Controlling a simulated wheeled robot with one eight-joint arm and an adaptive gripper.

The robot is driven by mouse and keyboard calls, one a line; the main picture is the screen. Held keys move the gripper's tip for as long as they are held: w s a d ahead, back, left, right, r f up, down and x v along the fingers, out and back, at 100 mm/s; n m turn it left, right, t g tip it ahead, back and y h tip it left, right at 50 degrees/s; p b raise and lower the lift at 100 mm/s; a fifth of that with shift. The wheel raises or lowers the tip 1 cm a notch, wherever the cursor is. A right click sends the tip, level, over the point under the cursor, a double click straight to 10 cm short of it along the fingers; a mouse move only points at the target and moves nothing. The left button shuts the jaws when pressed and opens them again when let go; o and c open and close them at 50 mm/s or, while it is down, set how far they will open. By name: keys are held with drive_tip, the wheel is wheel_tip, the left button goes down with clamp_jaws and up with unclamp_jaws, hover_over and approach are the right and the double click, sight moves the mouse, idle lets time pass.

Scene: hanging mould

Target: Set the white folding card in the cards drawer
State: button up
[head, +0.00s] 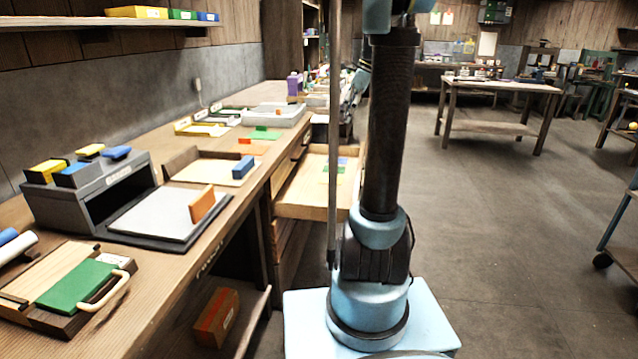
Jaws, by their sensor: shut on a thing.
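An open wooden drawer (305,203) sticks out from the workbench, left of my column. Small flat green and blue pieces lie in it towards the back, and its right side is partly covered by a thin upright pole. I cannot read a label on it. I cannot make out a white folding card in this view. Light-blue parts of my arm show behind the column, near the bench's far part. My gripper cannot be made out there, and whatever it holds is hidden too.
The long workbench (215,235) on the left carries a grey organiser box (95,190), a grey board with an orange block (202,204), a wooden tray with a blue block (243,167) and a green handled board (75,287). A brown box (216,317) sits below.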

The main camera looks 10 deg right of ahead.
drive_tip(key=shift+a+f, duration=0.1)
hover_over(335, 202)
drive_tip(key=d, duration=0.2)
wheel_tip(335, 202, down, 28)
drive_tip(key=shift+m, duration=0.4)
drive_tip(key=shift+s+a+f, duration=0.1)
drive_tip(key=shift+f, duration=2.65)
drive_tip(key=shift+s+a+f, duration=0.1)
drive_tip(key=shift+f, duration=2.6)
drive_tip(key=o, duration=0.9)
drive_tip(key=shift+c, duration=0.2)
